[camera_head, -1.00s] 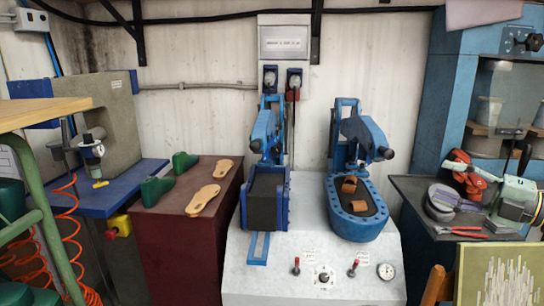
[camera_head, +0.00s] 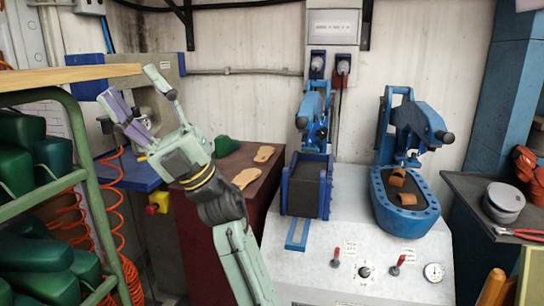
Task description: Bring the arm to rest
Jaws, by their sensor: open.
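My gripper (camera_head: 130,90) is raised at the left of the head view, its two pale green and purple fingers spread apart with nothing between them. It points up and to the left, in front of the grey machine on the blue bench. My arm (camera_head: 240,250) reaches up from the bottom edge and partly hides the dark red cabinet. The gripper appears clear of the things around it, though its exact distance from the grey machine is hard to tell.
A green rack (camera_head: 95,190) with green shoe lasts stands close at the left. The red cabinet (camera_head: 205,245) bears tan soles (camera_head: 247,178) and a green last (camera_head: 226,146). A press machine (camera_head: 350,260) with two blue stations stands at centre right, brown straps (camera_head: 398,178) in its right station.

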